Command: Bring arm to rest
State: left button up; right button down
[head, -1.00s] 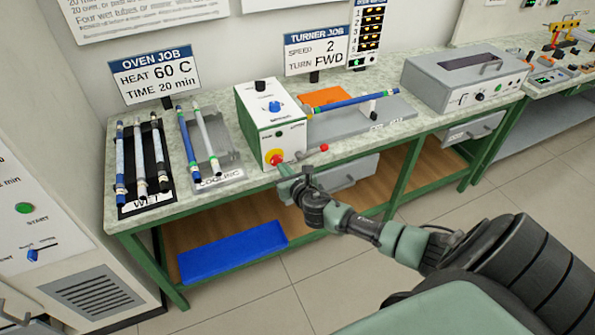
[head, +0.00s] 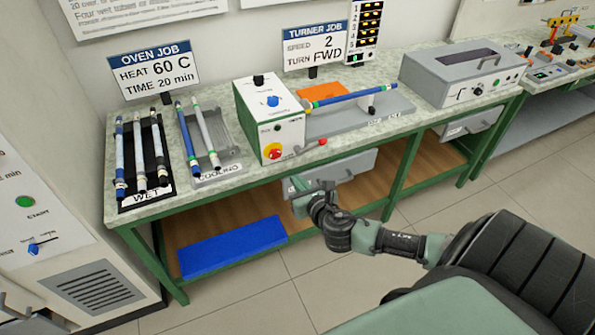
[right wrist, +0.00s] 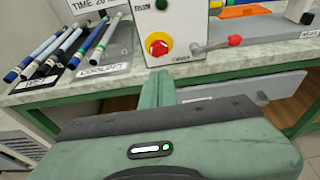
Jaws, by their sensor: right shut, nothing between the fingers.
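My right gripper (head: 298,186) is shut and empty in front of the bench, just below its front edge and left of a grey drawer. It also shows in the right wrist view (right wrist: 157,82), with its fingers together pointing toward the turner's red knob. The turner box (head: 268,120) stands on the bench behind it. A blue rod (head: 345,97) lies across the turner, from the box to a support. My left gripper is not in view.
The bench (head: 220,183) has a green frame. The WET rack (head: 148,196) holds several rods; the COOLING tray (head: 228,172) holds two. The grey drawer (head: 350,167) sits under the bench near my arm. The floor before the bench is clear.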

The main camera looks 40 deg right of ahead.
jog(key=shift+f, duration=0.1)
dwell(0.3)
jog(key=s+f+m+g, duration=0.3)
jog(key=s+f+m, duration=0.25)
jog(key=f, duration=0.45)
jog(key=s+f+m+g, duration=0.2)
jog(key=s+f+m, duration=0.35)
jog(key=f, duration=0.55)
jog(key=s+f+m+g, duration=0.3)
jog(key=s+f+m, duration=0.25)
jog(key=f, duration=0.45)
jog(key=s+a+f+m+g+y, duration=0.1)
jog(key=s+a+f+m, duration=0.3)
jog(key=s, duration=0.5)
jog(key=s+a+f+m+g+y, duration=0.1)
jog(key=s+a+f+m+g, duration=0.1)
jog(key=s+a+f+m, duration=0.3)
jog(key=s+a+f+m+g+y+b, duration=0.1)
jog(key=s+a+f+m, duration=0.4)
jog(key=s, duration=0.9)
jog(key=shift+f+g, duration=0.5)
jog(key=shift+m, duration=0.25)
